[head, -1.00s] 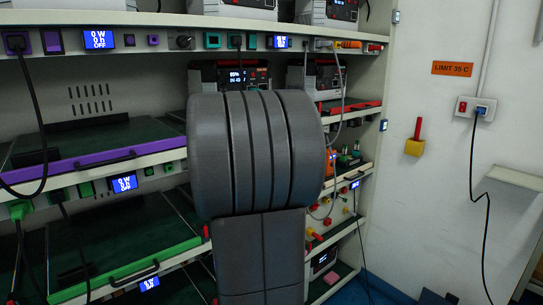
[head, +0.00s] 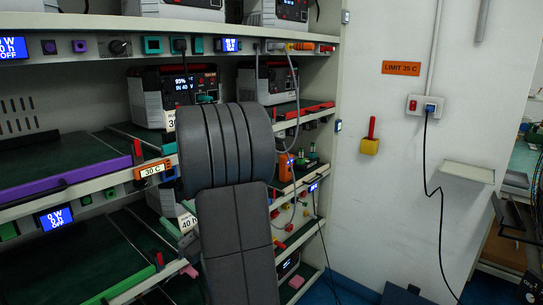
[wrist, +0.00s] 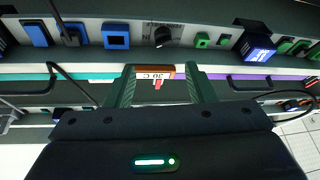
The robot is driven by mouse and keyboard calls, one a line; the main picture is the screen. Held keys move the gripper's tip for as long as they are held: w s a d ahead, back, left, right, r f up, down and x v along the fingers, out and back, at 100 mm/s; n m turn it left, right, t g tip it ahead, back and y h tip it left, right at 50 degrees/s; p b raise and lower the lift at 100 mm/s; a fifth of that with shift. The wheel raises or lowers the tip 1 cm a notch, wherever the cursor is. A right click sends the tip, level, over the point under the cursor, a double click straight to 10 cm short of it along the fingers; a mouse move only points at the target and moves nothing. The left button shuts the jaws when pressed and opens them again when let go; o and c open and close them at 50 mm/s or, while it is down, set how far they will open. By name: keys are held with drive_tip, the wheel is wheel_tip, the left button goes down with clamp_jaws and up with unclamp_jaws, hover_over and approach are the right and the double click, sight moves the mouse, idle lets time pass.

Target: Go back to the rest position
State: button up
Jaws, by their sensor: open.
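My gripper (wrist: 162,78) shows in the wrist view with two dark green fingers spread apart. Nothing is clearly held between them. An orange-brown label reading 30 C (wrist: 154,73) shows upside down in the gap between the fingertips, against the rack; whether the fingers touch it I cannot tell. In the head view an orange 30 C label (head: 153,171) sits on the front edge of the middle shelf, left of my arm. My arm's grey links stand in front of the rack, and the gripper is not clearly seen there.
The rack's shelves hold power units, such as a grey one (head: 190,84) and another (head: 262,82). A purple-edged tray (head: 70,190) lies at left. The white wall carries an orange LIMIT 35 C sign (head: 401,68), a socket (head: 425,106) with a hanging cable and a small ledge (head: 467,172).

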sight(144, 188)
drive_tip(key=p+x, duration=0.1)
drive_tip(key=x, duration=0.3)
drive_tip(key=p+x, duration=0.1)
drive_tip(key=x, duration=0.3)
drive_tip(key=p+x, duration=0.1)
drive_tip(key=x, duration=0.3)
drive_tip(key=shift+s+a+r, duration=0.1)
drive_tip(key=shift+s+a, duration=0.15)
drive_tip(key=shift+s, duration=0.05)
drive_tip(key=shift+f+m+t+b, duration=0.3)
drive_tip(key=shift+m+t+b, duration=0.15)
drive_tip(key=shift+b, duration=0.2)
drive_tip(key=shift+m+t+h+b, duration=0.35)
drive_tip(key=shift+m+h+b, duration=0.15)
drive_tip(key=shift+m+b, duration=0.7)
drive_tip(key=shift+r+m+t+b, duration=0.2)
drive_tip(key=shift+m+t+b, duration=0.25)
drive_tip(key=shift+m, duration=0.3)
drive_tip(key=shift+h, duration=0.3)
